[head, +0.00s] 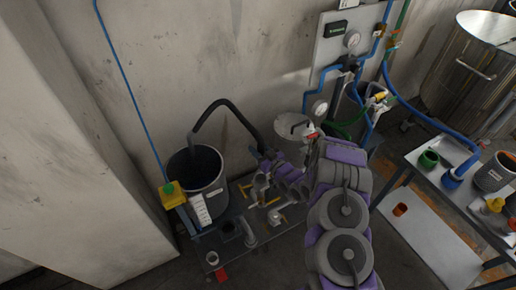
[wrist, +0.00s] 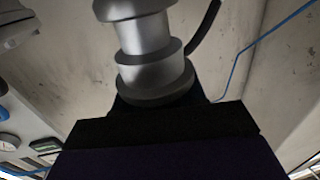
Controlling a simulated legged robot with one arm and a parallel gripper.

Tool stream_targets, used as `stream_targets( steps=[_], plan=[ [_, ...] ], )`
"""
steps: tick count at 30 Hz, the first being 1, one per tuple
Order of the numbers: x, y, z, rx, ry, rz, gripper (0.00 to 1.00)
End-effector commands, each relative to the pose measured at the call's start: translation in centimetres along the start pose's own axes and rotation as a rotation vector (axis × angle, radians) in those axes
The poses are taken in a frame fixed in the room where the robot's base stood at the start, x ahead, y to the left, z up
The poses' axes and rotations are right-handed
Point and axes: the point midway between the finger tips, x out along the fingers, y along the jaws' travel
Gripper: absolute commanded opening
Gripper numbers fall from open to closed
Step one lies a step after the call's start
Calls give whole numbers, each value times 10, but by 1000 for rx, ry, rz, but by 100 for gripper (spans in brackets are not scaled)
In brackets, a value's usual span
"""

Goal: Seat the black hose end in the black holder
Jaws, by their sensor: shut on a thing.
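A black hose (head: 233,108) arches out of the dark drum and down to my gripper (head: 264,160). In the wrist view, a stepped grey metal fitting (wrist: 145,45) stands at the dark jaws (wrist: 160,125), with the black hose (wrist: 207,25) behind it. My gripper is shut on the hose end, above the back of the low dark stand; the jaws' contact is partly hidden. A dark round socket (head: 229,227) at the stand's front left may be the black holder, apart from the gripper. I cannot tell for sure.
The open drum (head: 211,202) and a yellow box with a green button (head: 174,194) stand left of the gripper. Yellow-handled valves (head: 272,202) crowd the stand below it. A wall panel (head: 335,55) with blue pipes and a shelf table (head: 435,255) lie to the right.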

Motion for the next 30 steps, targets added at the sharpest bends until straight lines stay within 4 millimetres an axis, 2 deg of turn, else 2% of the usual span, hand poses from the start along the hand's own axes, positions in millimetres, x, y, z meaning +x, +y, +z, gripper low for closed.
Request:
stream_targets(
  steps=[30],
  plan=[
    [-74, -37, -18, 2, 1, 2, 0]
  ],
)
